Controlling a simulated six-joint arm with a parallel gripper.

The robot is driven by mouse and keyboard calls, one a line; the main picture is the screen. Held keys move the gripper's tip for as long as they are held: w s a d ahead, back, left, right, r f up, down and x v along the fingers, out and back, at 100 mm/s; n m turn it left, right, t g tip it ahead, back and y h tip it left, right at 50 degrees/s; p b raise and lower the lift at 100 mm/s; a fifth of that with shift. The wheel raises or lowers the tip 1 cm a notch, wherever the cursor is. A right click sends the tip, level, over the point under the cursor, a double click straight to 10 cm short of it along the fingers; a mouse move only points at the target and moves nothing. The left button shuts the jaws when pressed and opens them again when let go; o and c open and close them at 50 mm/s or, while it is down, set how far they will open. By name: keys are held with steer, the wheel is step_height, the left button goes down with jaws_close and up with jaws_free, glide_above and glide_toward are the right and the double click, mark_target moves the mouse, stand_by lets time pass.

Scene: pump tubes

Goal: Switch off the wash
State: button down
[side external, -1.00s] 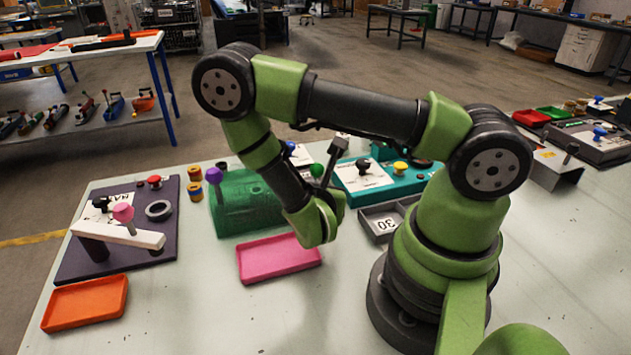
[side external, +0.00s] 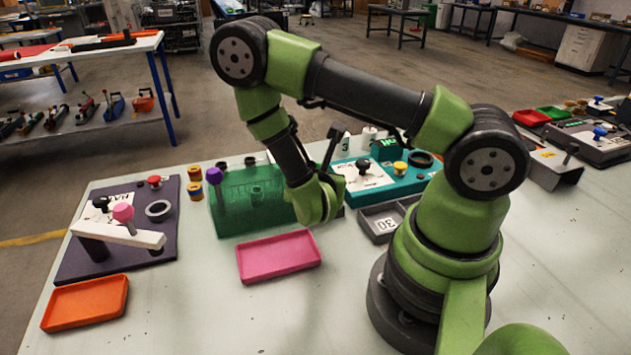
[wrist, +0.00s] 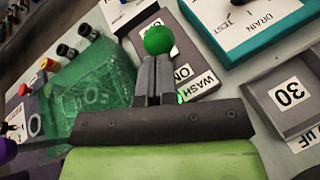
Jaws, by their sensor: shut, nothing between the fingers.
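In the wrist view, the wash switch panel (wrist: 200,85) is a grey plate with white WASH and ON labels, partly covered by my fingers. A green ball knob (wrist: 158,40) shows just past my fingertips. I cannot tell whether they touch it. A small green spot (wrist: 181,97) shows by the WASH label. My gripper (wrist: 157,63) is shut with nothing between its fingers.
A clear green box (side external: 245,205) with a purple-knobbed lever (side external: 214,175) stands left of my gripper. The teal drain panel (side external: 400,185) and grey tray (side external: 378,228) are to the right. A pink tray (side external: 278,258) lies in front.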

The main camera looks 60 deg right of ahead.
steer(key=shift+w+d+r, duration=0.15)
steer(key=shift+w+r, duration=0.05)
steer(key=shift+r, duration=0.05)
steer(key=g+y, duration=0.1)
steer(key=r+g+y, duration=0.1)
steer(key=shift+w+d+n+y, duration=0.3)
steer(key=shift+w+d, duration=0.1)
steer(key=shift+w+d+r+g+y, duration=0.2)
steer(key=shift+w+d+g+y, duration=0.2)
steer(key=shift+g+y, duration=0.35)
steer(key=shift+w+d+r, duration=0.35)
steer(key=shift+w+d, duration=0.4)
steer(key=shift+d, duration=0.05)
steer(key=shift+w+d, duration=0.6)
